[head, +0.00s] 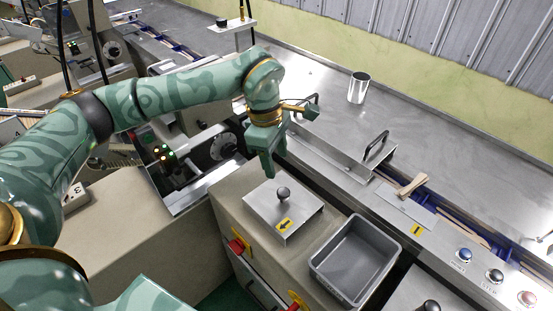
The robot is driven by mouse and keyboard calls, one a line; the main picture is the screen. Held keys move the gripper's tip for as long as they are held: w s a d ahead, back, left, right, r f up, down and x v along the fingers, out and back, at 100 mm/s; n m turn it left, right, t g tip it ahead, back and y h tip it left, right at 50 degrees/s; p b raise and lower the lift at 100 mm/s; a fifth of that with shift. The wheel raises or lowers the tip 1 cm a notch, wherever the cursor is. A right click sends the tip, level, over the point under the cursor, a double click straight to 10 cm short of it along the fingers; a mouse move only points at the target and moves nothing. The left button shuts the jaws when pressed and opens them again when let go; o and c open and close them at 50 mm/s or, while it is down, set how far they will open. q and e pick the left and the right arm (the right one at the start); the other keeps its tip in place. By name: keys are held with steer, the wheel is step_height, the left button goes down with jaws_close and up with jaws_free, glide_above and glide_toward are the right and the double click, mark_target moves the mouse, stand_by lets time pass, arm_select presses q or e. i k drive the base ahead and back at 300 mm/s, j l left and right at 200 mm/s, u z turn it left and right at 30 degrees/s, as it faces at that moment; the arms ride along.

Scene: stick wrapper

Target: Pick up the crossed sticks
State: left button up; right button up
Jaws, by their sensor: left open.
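The crossed sticks (413,186) are pale wooden sticks lying at the right of the head view. They rest over the narrow channel of the machine, beside a flat metal plate. My left gripper (274,163) points down near the middle of the view. It is open and empty, well to the left of the crossed sticks and apart from them. My right gripper is not in view.
A metal guard with black handles (376,146) stands between my left gripper and the sticks. A grey bin (318,266) and a knobbed metal lid (262,205) are in front. A metal cup (358,88) stands behind. Buttons (495,276) line the right front.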

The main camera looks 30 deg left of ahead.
mark_target(421, 179)
steer(key=j+z, duration=0.15)
steer(key=z, duration=0.25)
steer(key=j+z, duration=0.15)
steer(key=z, duration=0.2)
steer(key=j+z, duration=0.15)
steer(key=z, duration=0.25)
steer(key=j+z, duration=0.15)
steer(key=z, duration=0.2)
